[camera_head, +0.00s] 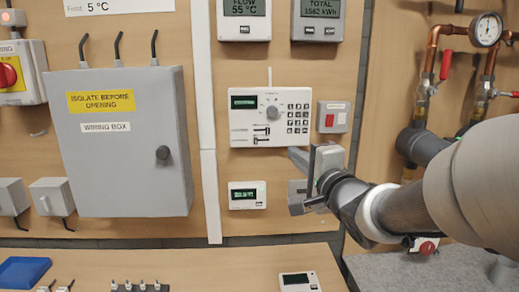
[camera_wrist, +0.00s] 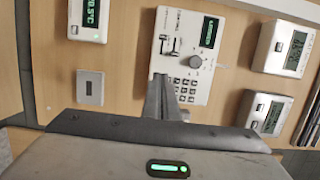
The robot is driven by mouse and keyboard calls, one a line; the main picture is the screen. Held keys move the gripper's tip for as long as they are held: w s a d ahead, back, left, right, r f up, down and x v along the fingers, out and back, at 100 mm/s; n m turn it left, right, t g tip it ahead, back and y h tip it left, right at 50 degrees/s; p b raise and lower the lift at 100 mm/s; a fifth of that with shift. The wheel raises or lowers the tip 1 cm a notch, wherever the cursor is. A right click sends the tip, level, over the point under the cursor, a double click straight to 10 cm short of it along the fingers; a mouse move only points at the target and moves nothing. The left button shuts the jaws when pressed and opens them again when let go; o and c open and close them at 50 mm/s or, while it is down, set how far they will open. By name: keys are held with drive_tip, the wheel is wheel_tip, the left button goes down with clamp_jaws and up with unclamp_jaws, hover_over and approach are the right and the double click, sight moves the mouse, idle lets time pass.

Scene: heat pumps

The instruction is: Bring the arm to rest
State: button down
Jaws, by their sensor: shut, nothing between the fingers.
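My gripper (camera_head: 295,156) is in front of the wall, at the lower right corner of the white control panel (camera_head: 270,115). Its fingers are together with nothing between them. In the wrist view the closed fingers (camera_wrist: 162,97) point toward the panel (camera_wrist: 190,52), near its keypad edge. I cannot tell whether the fingertips touch the panel. My arm reaches in from the right side of the head view. The hand hides part of the wall below and right of the panel.
A grey wiring box (camera_head: 122,175) is on the left. A red-button switch (camera_head: 333,117) is close beside the panel, and a small display unit (camera_head: 247,195) is below it. Copper pipes with a gauge (camera_head: 487,30) are at right. A bench (camera_head: 215,268) runs along the bottom.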

drive_tip(key=s+d+n+g+h+p, duration=0.4)
drive_tip(key=s+d+n+h+p, duration=0.1)
drive_tip(key=s, duration=0.3)
drive_tip(key=s+a+f+n+g+p, duration=0.1)
drive_tip(key=s+n+g, duration=0.3)
drive_tip(key=s, duration=0.5)
drive_tip(key=s+a+f+n+g+p, duration=0.2)
drive_tip(key=s+n, duration=0.4)
drive_tip(key=s, duration=0.3)
drive_tip(key=shift+s+a+f+g+y, duration=0.3)
drive_tip(key=shift+a+f+g, duration=0.3)
drive_tip(key=shift+f+g, duration=0.3)
drive_tip(key=shift+f, duration=0.1)
